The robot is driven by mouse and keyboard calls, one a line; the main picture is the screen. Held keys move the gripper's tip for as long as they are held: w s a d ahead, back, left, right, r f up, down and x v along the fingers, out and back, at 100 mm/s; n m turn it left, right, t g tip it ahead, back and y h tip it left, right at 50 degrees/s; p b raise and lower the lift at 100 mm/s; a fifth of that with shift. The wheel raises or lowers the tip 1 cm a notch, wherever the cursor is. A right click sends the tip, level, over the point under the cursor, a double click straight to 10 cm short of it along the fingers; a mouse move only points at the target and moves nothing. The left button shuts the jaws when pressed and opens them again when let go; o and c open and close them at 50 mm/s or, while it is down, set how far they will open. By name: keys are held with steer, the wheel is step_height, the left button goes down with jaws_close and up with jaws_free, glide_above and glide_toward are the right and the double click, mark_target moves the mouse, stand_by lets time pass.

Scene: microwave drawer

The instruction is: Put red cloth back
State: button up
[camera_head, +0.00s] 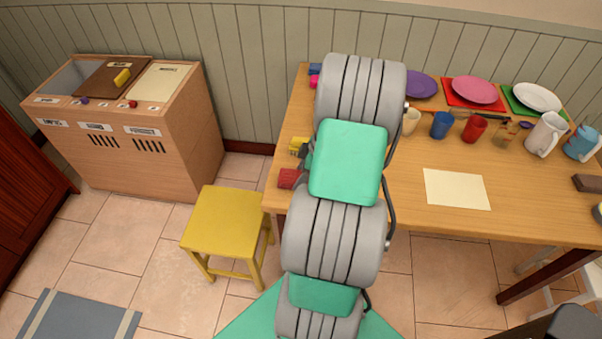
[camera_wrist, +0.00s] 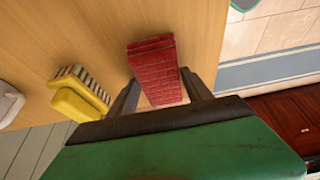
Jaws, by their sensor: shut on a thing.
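The red cloth (camera_wrist: 155,70) is a folded, ribbed red block between the two fingers of my gripper (camera_wrist: 160,92) in the wrist view. The fingers close on its sides. In the head view the red cloth (camera_head: 288,178) shows at the table's left edge, beside my arm. My gripper is mostly hidden behind my arm there. I cannot tell whether the cloth touches the tabletop (camera_head: 400,215).
A yellow brush (camera_wrist: 78,98) lies close to my gripper. Plates, cups and jugs line the table's back; a paper sheet (camera_head: 456,189) lies mid-table. A yellow stool (camera_head: 223,220) and a labelled wooden cabinet (camera_head: 130,150) stand to the left.

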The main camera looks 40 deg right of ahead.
steer(key=shift+f, duration=0.2)
steer(key=o, duration=1.3)
steer(key=shift+r, duration=0.1)
steer(key=b+v, duration=0.1)
steer(key=v, duration=1.1)
steer(key=w+a+r+m+h, duration=0.1)
steer(key=w+a+r, duration=0.1)
steer(key=a, duration=0.5)
steer(key=w+a+r+m, duration=0.2)
steer(key=w+a+r, duration=0.1)
steer(key=a, duration=0.5)
steer(key=s+a+m, duration=0.1)
steer(key=s+a, duration=0.1)
steer(key=a, duration=0.3)
steer(key=s+a+r+m+h, duration=0.1)
steer(key=s+a+m, duration=0.1)
steer(key=a, duration=0.3)
steer(key=s+a+r+m, duration=0.1)
steer(key=s+a, duration=0.1)
steer(key=a, duration=0.4)
steer(key=shift+s+a+m+h, duration=0.1)
steer(key=shift+m+h, duration=0.2)
steer(key=shift+h, duration=0.1)
